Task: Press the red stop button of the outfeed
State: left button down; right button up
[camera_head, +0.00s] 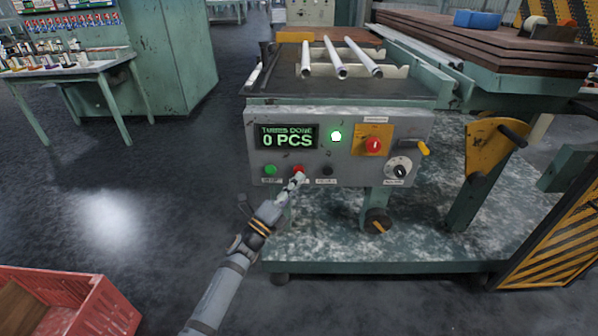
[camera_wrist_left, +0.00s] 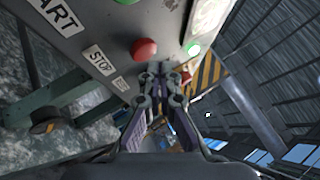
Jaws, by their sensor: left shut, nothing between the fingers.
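The red stop button (camera_head: 298,169) sits in the lower row of the grey control panel (camera_head: 436,128), between a green button (camera_head: 270,170) and a black one (camera_head: 327,171). In the left wrist view the round red button (camera_wrist_left: 144,49) shows beside a STOP label (camera_wrist_left: 98,60). My left gripper (camera_head: 298,178) is shut and empty, its tips just in front of and slightly below the red button. In the left wrist view the closed fingertips (camera_wrist_left: 158,76) appear close beside the button; I cannot tell whether they touch it. My right gripper is not in view.
The panel's display (camera_head: 286,136) reads "TUBES DONE 0 PCS", and a green lamp (camera_head: 336,136) is lit. A red knob (camera_head: 373,145) on a yellow plate and a rotary switch (camera_head: 398,168) are to the right. A red crate (camera_head: 105,308) stands at lower left.

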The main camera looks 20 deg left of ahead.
pick_arm(q)
jog(key=shift+w+a, duration=0.1)
jog(key=shift+w, duration=0.3)
jog(key=shift+w+a+b, duration=0.15)
jog(key=shift+w+b, duration=0.15)
jog(key=shift+w, duration=0.2)
dwell(0.6)
jog(key=shift+s, duration=0.1)
jog(key=shift+s+d+p, duration=0.25)
jog(key=shift+s+p, duration=0.05)
jog(key=shift+s, duration=0.55)
jog(key=s, duration=0.2)
jog(key=s+d+p, duration=0.1)
jog(key=s, duration=0.1)
jog(key=shift+s+d, duration=0.2)
jog(key=shift+s, duration=0.2)
